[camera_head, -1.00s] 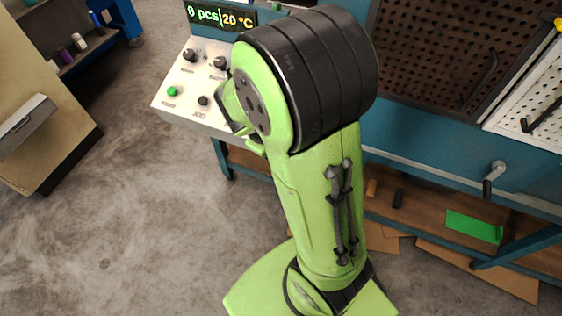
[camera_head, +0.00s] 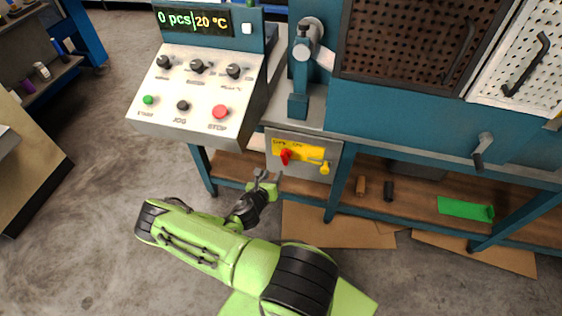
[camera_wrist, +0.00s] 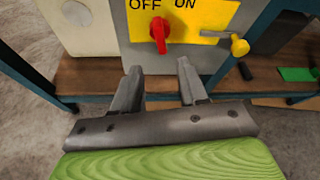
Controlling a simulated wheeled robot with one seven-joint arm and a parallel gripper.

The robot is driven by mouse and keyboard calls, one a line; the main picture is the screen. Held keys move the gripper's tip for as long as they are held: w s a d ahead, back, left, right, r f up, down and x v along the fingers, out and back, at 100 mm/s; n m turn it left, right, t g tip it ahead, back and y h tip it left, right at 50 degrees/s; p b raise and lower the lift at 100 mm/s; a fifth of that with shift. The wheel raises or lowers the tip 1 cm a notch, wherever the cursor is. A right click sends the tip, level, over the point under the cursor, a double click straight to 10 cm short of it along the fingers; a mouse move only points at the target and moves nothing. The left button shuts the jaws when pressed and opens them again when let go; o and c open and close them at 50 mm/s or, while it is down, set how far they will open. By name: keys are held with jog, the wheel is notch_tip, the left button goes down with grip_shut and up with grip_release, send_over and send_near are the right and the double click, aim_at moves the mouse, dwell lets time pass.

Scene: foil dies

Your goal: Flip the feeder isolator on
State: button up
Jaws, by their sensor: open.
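The feeder isolator is a red rotary handle (camera_head: 285,157) on a yellow plate (camera_head: 312,154), on a grey box under the bench's front edge. In the wrist view the red handle (camera_wrist: 159,33) stands roughly upright below and between the words OFF and ON, its top end nearer OFF. A yellow knob or padlock-like part (camera_head: 325,168) sits at the plate's right end; it also shows in the wrist view (camera_wrist: 239,46). My gripper (camera_head: 267,174) is open and empty, in front of and below the handle. Its fingers (camera_wrist: 160,78) point toward the box and appear apart from the handle.
A control panel (camera_head: 190,128) with knobs, green and red buttons stands above left. A blue bench leg (camera_head: 335,178) stands right of the box. A wooden lower shelf (camera_head: 228,168) runs behind. A crank handle (camera_head: 482,150) juts out at right.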

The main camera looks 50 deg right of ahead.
aim_at(283, 161)
jog(key=b+x, duration=0.3)
jog(key=x, duration=1)
jog(key=shift+w+d+f+b, duration=0.1)
jog(key=shift+d+b, duration=0.1)
jog(key=shift+b, duration=0.15)
jog(key=shift+c, duration=0.4)
